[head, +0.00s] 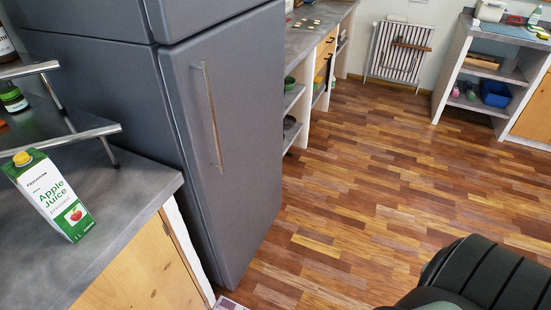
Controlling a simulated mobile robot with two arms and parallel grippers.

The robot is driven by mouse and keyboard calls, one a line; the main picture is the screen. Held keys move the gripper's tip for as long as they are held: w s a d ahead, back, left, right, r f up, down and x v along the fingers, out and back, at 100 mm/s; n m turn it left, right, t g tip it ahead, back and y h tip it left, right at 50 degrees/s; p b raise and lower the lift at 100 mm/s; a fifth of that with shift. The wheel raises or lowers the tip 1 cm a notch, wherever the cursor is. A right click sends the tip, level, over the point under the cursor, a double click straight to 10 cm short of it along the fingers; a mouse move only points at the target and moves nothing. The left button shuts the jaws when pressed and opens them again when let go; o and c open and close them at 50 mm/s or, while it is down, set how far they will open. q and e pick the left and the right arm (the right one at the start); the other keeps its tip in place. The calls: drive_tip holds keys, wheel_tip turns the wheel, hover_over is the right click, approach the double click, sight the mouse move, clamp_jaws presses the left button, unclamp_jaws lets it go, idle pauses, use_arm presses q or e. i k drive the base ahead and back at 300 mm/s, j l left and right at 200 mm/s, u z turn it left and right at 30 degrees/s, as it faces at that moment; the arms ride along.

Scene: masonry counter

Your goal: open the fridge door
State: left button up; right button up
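The grey fridge (110,85) stands left of centre, with its front turned to the right. Its large lower door (235,140) looks shut, flush with the body. A long, thin, upright metal handle (212,115) is on that door, nearer its left edge. Part of a smaller upper door (200,15) shows above, cut off by the top of the picture. Neither of my grippers is in view, and nothing touches the handle.
A grey counter (120,210) with an apple juice carton (50,195) and a metal rack (70,140) adjoins the fridge on the left. Open shelves (295,100) stand beyond it. The wooden floor (370,190) before the door is clear. A radiator (398,50) is at the back.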

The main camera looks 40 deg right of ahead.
sight(224, 82)
drive_tip(key=z, duration=0.9)
